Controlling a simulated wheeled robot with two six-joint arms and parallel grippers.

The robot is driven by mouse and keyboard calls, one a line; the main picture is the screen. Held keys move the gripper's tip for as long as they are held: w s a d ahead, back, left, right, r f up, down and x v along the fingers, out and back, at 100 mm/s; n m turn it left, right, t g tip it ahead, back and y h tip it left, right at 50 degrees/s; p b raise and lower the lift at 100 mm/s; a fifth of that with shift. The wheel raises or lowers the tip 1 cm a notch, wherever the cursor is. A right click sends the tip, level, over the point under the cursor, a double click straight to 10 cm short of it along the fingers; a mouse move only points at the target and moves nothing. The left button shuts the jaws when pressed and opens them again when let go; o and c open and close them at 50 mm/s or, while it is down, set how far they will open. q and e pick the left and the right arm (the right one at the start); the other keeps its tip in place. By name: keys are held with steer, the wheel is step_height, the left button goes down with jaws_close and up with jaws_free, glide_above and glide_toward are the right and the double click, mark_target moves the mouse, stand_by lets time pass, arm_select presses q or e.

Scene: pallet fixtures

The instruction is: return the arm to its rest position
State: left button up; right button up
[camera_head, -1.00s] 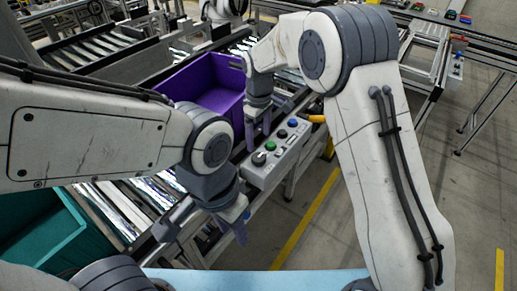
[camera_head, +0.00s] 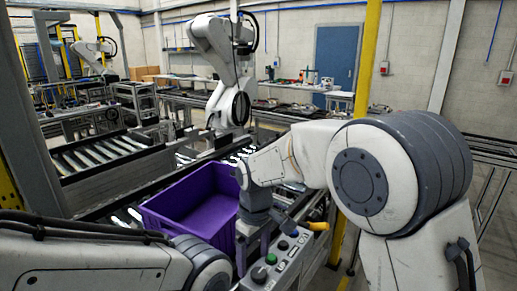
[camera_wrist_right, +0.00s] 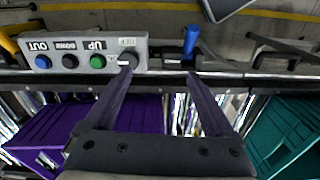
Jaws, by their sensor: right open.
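My right arm comes in from the right in the head view, and its gripper (camera_head: 253,243) points down between the purple bin and the button panel (camera_head: 277,264). In the right wrist view the two fingers of this gripper (camera_wrist_right: 160,76) are spread wide with nothing between them. The panel (camera_wrist_right: 82,64) lies just beyond the fingertips, with blue, black and green buttons and a dark knob beside the left fingertip. I cannot tell whether that finger touches the knob. My left arm shows at the lower left of the head view, but its gripper is out of frame.
A purple bin (camera_head: 160,222) stands on the roller conveyor left of my right gripper. A teal bin (camera_wrist_right: 297,133) shows at the right of the wrist view. A yellow post (camera_head: 367,55) rises behind my right arm. Another white robot arm (camera_head: 222,60) stands beyond the bin.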

steer(key=s+d+m, duration=0.1)
steer(key=s+d, duration=0.2)
steer(key=s, duration=0.9)
steer(key=s+d+r+m, duration=0.1)
steer(key=s+d, duration=0.1)
steer(key=s, duration=0.9)
steer(key=shift+s+d+m+y, duration=0.3)
steer(key=shift+s+d, duration=0.1)
